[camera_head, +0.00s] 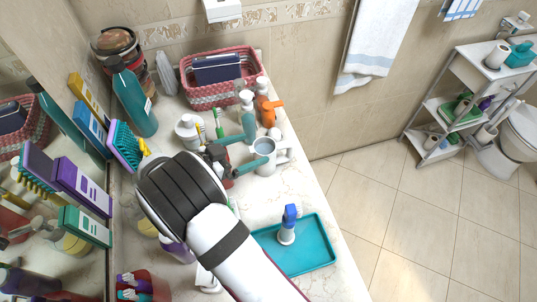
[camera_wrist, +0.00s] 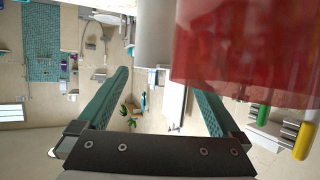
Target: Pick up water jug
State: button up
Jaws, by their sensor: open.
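A whitish jug (camera_head: 264,158) with a handle on its right side stands upright on the marble counter, with a bluish inside showing at its open top. My gripper (camera_head: 257,148) is open at the jug's left side, its teal fingers spread and pointing right. The lower finger overlaps the jug in the head view; whether it touches cannot be told. In the wrist view my gripper (camera_wrist: 160,82) shows both fingers apart with nothing clearly held. A pale grey cylinder (camera_wrist: 154,35) lies just beyond them; I cannot tell whether it is the jug.
A red see-through container (camera_wrist: 245,50) looms close at the right finger. A teal pump bottle (camera_head: 247,118) and an orange spray bottle (camera_head: 267,108) stand behind the jug. A teal tray (camera_head: 310,262) lies in front. A pink basket (camera_head: 205,99) stands at the back.

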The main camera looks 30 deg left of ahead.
aim_at(272, 144)
jog(key=x, duration=0.5)
jog(key=shift+w+d+f, duration=0.15)
jog(key=shift+d+f, duration=0.1)
jog(key=shift+d, duration=0.25)
grip_shut()
